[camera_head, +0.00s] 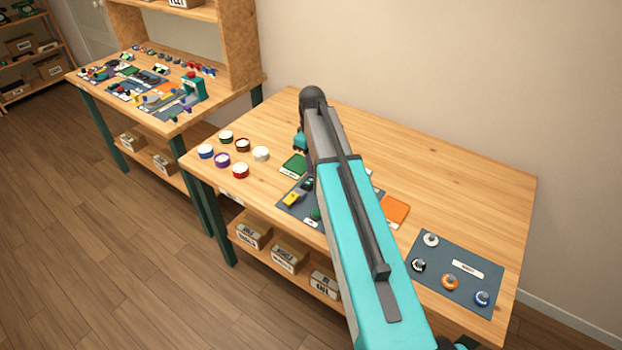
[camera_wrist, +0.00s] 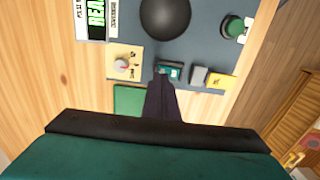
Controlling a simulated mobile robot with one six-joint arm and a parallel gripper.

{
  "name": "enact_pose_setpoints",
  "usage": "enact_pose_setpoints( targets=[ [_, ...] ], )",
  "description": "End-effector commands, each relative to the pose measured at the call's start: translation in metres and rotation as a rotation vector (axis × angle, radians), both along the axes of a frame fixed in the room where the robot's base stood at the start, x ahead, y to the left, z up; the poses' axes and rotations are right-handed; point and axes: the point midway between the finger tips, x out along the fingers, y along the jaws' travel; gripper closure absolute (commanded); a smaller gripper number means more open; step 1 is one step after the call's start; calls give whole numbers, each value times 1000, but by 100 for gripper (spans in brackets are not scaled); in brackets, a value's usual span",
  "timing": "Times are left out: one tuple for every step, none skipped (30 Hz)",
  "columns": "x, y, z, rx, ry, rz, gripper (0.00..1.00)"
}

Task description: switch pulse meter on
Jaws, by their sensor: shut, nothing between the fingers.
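In the wrist view my gripper (camera_wrist: 163,80) is shut and empty. Its dark fingers point at a small teal-and-black part (camera_wrist: 170,70) on a dark mat (camera_wrist: 200,50); I cannot tell whether they touch it. A grey block (camera_wrist: 198,75) and a yellow block (camera_wrist: 222,81) sit to its right. A cream panel with a round knob (camera_wrist: 121,65) lies to the left. A device with a lit green display (camera_wrist: 96,12) is at the top left, partly cut off. No label that I can read says pulse meter. In the head view my arm hides the fingertips and part of the mat.
A green square (camera_head: 295,165) and an orange square (camera_head: 396,209) flank the mat. Several round lidded pots (camera_head: 222,160) stand left. A dark mat with several dials (camera_head: 465,262) lies right. A large dark ball shape (camera_wrist: 165,15) and a green button (camera_wrist: 235,27) are beyond the fingers. The table's back is clear.

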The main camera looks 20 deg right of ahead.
Motion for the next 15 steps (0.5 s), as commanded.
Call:
enact_pose_setpoints(
  targets=[
    [0,0,5,0,0,0,100],
    [0,0,6,0,0,0,100],
    [0,0,8,0,0,0,100],
    [0,0,10,0,0,0,100],
    [0,0,11,0,0,0,100],
    [0,0,13,0,0,0,100],
    [0,0,15,0,0,0,100],
    [0,0,16,0,0,0,100],
    [0,0,18,0,0,0,100],
    [0,0,20,0,0,0,100],
    [0,0,21,0,0,0,100],
    [0,0,24,0,0,0,100],
    [0,0,25,0,0,0,100],
    [0,0,27,0,0,0,100],
    [0,0,29,0,0,0,100]
  ],
)
